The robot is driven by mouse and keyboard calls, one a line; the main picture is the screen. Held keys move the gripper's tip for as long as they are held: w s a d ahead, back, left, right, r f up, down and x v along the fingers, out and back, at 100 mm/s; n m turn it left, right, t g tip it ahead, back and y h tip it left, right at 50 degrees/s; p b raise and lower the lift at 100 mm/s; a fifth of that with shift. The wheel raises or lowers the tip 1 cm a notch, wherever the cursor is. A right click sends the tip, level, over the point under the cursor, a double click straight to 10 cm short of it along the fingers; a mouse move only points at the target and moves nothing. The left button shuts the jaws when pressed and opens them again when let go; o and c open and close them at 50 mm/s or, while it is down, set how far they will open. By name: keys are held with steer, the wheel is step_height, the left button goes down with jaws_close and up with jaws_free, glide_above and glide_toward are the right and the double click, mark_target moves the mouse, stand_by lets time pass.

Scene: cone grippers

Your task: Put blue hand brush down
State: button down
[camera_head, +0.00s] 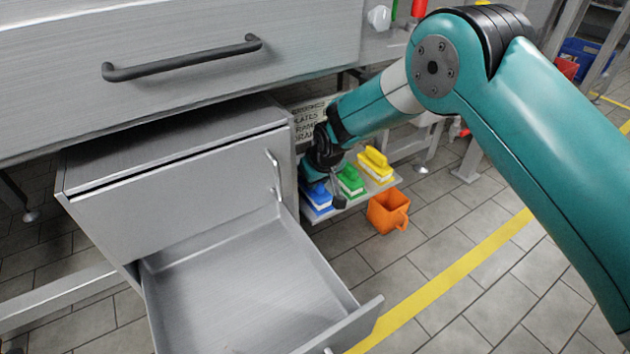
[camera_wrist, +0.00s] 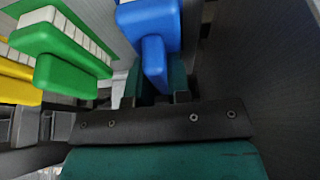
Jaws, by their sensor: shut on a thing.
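The blue hand brush (camera_head: 317,197) is at the left end of a small shelf (camera_head: 357,202), beside the drawer cabinet. My gripper (camera_head: 322,178) is over it, with its fingers partly hidden by the wrist. In the wrist view my gripper (camera_wrist: 162,88) is shut on the handle of the blue hand brush (camera_wrist: 148,26). The brush is level with the others in the row; I cannot tell whether it touches the shelf.
A green brush (camera_head: 350,180) and a yellow brush (camera_head: 375,164) stand to the right on the shelf. An orange scoop-like container (camera_head: 388,211) is below its right end. An open, empty drawer (camera_head: 235,285) juts out in front. A dark panel (camera_wrist: 275,70) is close in the wrist view.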

steer(key=shift+f, duration=0.15)
steer(key=c, duration=1.1)
jaws_free()
steer(key=shift+s+r, duration=0.1)
steer(key=shift+r, duration=0.4)
steer(key=p+v, duration=0.5)
steer(key=v, duration=0.6)
steer(key=shift+d+r+p, duration=0.1)
steer(key=shift+r+p, duration=0.1)
steer(key=shift+p, duration=0.2)
